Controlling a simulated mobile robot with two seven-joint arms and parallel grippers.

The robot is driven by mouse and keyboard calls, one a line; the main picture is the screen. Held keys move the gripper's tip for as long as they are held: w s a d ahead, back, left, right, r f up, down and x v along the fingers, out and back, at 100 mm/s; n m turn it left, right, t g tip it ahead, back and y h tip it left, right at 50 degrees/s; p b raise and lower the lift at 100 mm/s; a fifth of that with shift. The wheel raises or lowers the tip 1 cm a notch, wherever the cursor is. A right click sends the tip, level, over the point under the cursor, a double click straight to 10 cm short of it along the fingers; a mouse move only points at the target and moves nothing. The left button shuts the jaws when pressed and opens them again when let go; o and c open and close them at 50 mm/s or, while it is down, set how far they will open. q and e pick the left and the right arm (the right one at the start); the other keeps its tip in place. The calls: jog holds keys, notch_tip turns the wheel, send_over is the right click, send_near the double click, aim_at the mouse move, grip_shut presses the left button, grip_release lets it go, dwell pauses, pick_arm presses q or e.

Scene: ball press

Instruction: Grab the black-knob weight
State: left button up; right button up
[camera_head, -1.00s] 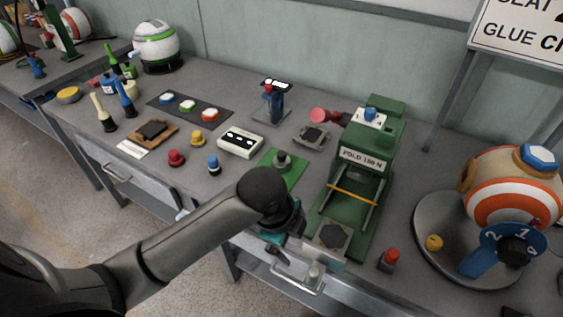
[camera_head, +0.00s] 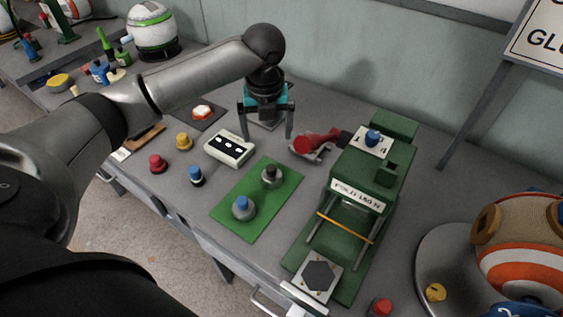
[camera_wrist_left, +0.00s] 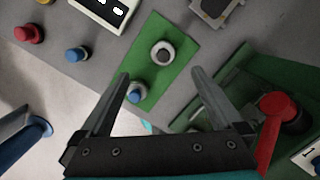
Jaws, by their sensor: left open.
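The black-knob weight (camera_head: 271,176) is a small silver-grey cylinder with a dark knob, upright on the green mat (camera_head: 243,233). A blue-knob weight (camera_head: 243,208) stands on the same mat, nearer the front. My left gripper (camera_head: 267,132) is open and empty, fingers pointing down, behind the mat and apart from both weights. In the left wrist view, the black-knob weight (camera_wrist_left: 162,53) lies beyond the gap between my fingertips (camera_wrist_left: 160,75). The blue-knob weight (camera_wrist_left: 137,92) shows close by the left finger there.
The green press (camera_head: 360,190) with a red lever (camera_head: 318,143) stands right of the mat. A white box with dials (camera_head: 229,148) and small red (camera_head: 158,163), yellow (camera_head: 184,141) and blue (camera_head: 196,175) knobbed pieces lie left. The table's front edge is close below the mat.

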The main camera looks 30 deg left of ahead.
pick_arm(q)
jog(key=b, duration=0.1)
send_over(271, 167)
jog(key=s, duration=0.1)
notch_tip(271, 167, down, 4)
jog(key=shift+a+f, duration=0.1)
jog(key=shift+f, duration=0.1)
jog(key=f, duration=0.3)
jog(key=f+b, duration=0.1)
jog(key=shift+w+a+f, duration=0.15)
jog(key=shift+w+f, duration=0.15)
jog(key=shift+f, duration=0.6)
jog(key=f, duration=0.1)
jog(key=f+b, duration=0.1)
jog(key=f, duration=0.1)
jog(key=f+b, duration=0.1)
jog(key=f, duration=0.1)
jog(key=shift+w+d, duration=0.15)
jog(key=shift+d, duration=0.15)
grip_shut()
pick_arm(e)
jog(key=shift+g, duration=0.3)
jog(key=s+f, duration=0.1)
jog(key=f, duration=0.1)
jog(key=s+f, duration=0.2)
jog(key=shift+s+d, duration=0.1)
jog(key=shift+s, duration=0.05)
pick_arm(q)
jog(key=shift+r, duration=0.15)
